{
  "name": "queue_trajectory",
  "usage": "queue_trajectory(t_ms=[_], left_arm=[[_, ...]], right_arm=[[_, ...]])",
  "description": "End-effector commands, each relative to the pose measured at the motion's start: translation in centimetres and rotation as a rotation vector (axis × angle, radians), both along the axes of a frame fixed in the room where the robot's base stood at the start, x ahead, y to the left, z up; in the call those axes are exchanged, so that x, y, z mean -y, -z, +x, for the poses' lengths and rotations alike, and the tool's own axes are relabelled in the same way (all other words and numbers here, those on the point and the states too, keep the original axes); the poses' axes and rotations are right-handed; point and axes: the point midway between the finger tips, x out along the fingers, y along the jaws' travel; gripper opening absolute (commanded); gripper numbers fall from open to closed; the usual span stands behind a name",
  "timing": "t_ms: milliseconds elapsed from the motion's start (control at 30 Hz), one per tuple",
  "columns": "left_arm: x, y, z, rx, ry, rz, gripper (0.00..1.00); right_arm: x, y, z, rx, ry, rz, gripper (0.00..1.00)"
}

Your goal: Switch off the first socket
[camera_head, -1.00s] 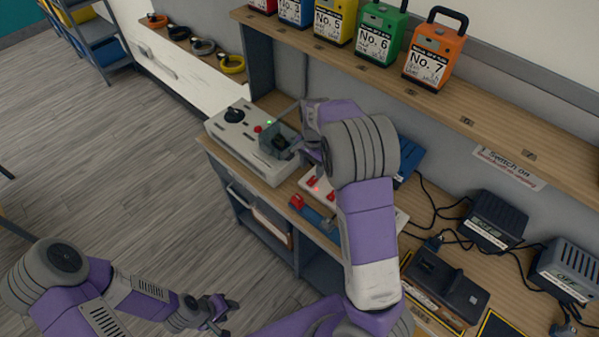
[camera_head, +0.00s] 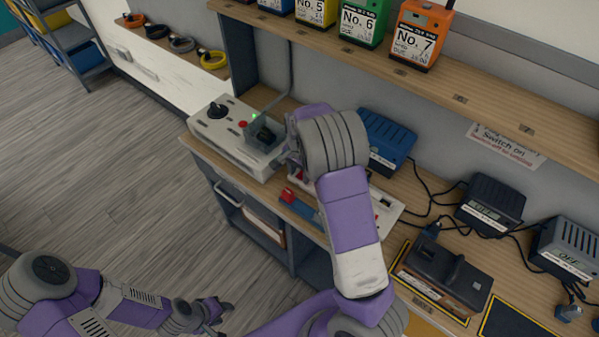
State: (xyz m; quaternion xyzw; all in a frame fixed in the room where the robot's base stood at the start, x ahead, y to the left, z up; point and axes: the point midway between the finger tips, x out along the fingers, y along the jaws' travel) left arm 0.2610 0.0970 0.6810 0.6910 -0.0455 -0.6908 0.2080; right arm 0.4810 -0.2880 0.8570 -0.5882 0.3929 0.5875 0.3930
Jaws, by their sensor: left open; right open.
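A white socket strip (camera_head: 388,207) with red switches lies on the bench, and my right arm covers its middle. A small part of its left end shows beside the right gripper, and the state of the switch there is hidden. My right gripper (camera_head: 289,160) is open, mostly hidden behind its own wrist, over or near the left end of the strip. I cannot tell whether it touches the strip. My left gripper (camera_head: 221,315) is open and empty, low over the floor in front of the bench.
A blue charger (camera_head: 386,138) and dark chargers (camera_head: 491,203) with cables stand behind and right. A red-and-blue tool (camera_head: 301,205) lies at the front edge. Numbered packs (camera_head: 421,35) stand on the shelf.

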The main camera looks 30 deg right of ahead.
Motion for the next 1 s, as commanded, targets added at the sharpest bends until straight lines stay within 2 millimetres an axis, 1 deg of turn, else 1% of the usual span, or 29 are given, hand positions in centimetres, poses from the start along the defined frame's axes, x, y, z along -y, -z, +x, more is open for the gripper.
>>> queue_trajectory(t_ms=[133, 467, 667, 1000], left_arm=[[0.0, 0.0, 0.0, 0.000, 0.000, 0.000, 0.43], [0.0, 0.0, 0.0, 0.000, 0.000, 0.000, 0.43], [0.0, -0.3, 0.0, 0.000, 0.000, 0.000, 0.43], [0.0, -2.1, 0.0, 0.000, 0.000, 0.000, 0.43]], right_arm=[[0.0, 0.0, 0.0, 0.000, 0.000, 0.000, 0.51], [0.0, 0.0, 0.0, -0.001, 0.000, 0.000, 0.01], [0.2, -0.1, 0.0, -0.011, 0.003, 0.019, 0.00], [0.8, -0.3, 0.2, -0.086, 0.005, 0.197, 0.00]])
